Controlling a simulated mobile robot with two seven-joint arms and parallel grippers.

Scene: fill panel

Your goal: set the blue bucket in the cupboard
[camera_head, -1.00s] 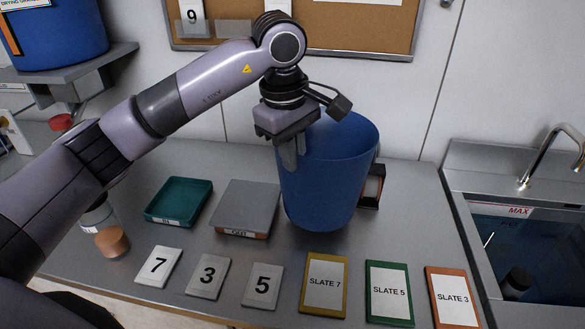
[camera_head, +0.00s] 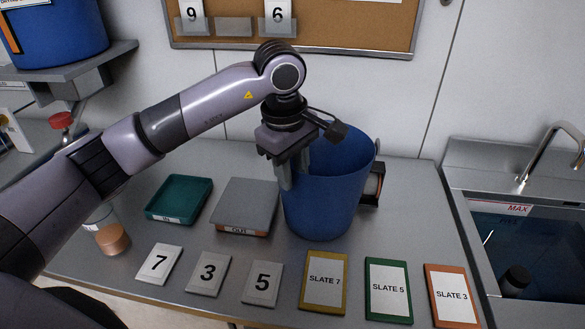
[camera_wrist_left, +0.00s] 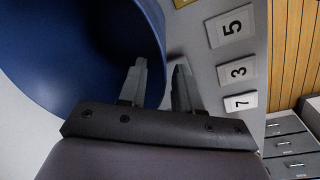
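The blue bucket (camera_head: 328,205) stands upright on the grey counter, right of centre. It also fills the upper left of the left wrist view (camera_wrist_left: 70,50). My left gripper (camera_head: 294,176) is at the left side of its rim, pointing down. In the left wrist view its two fingers (camera_wrist_left: 160,85) are apart, with the bucket's rim edge running between them; one finger is against the bucket's inside, the other outside. I see no clear contact on the wall. My right gripper is not in view. I cannot make out the cupboard.
A green tray (camera_head: 179,199) and a grey tray (camera_head: 246,205) lie left of the bucket. Number tiles and slates (camera_head: 324,282) line the front. A sink (camera_head: 520,245) is right. Another blue container (camera_head: 60,35) stands on a shelf.

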